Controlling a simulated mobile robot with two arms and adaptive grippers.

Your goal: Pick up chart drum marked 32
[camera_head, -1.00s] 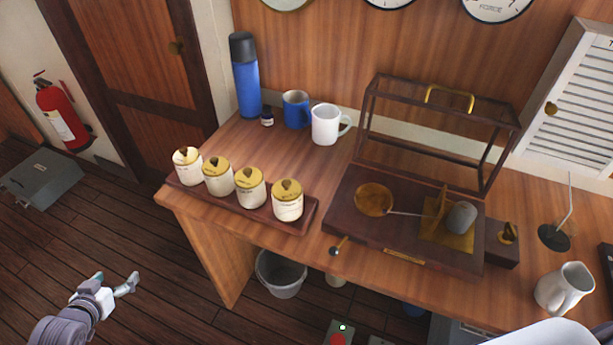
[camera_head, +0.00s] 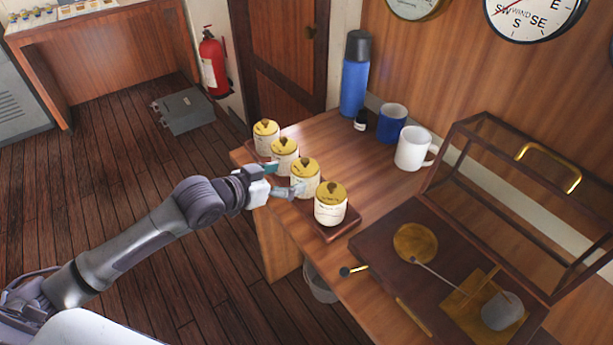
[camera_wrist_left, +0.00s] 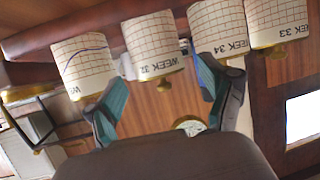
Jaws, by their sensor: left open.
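Several cream chart drums with brass lids and knobs stand in a row on a dark wooden rack (camera_head: 340,229) at the desk's left edge. In the left wrist view, which looks upside down, the drum marked WEEK 32 (camera_wrist_left: 153,45) is between and beyond my open fingers. The drums marked WEEK 34 (camera_wrist_left: 214,32) and WEEK 33 (camera_wrist_left: 277,22) are to its right; a drum with a partly hidden label (camera_wrist_left: 83,66) and an ink trace is to its left. In the head view my left gripper (camera_head: 284,181) is open beside the third drum from the back (camera_head: 305,179). My right gripper is out of view.
A blue flask (camera_head: 355,82), a small ink bottle (camera_head: 361,121), a blue mug (camera_head: 392,124) and a white mug (camera_head: 413,149) stand behind the rack. A glass-cased recorder (camera_head: 375,243) with raised lid is at right. A bin (camera_head: 320,285) is below the desk.

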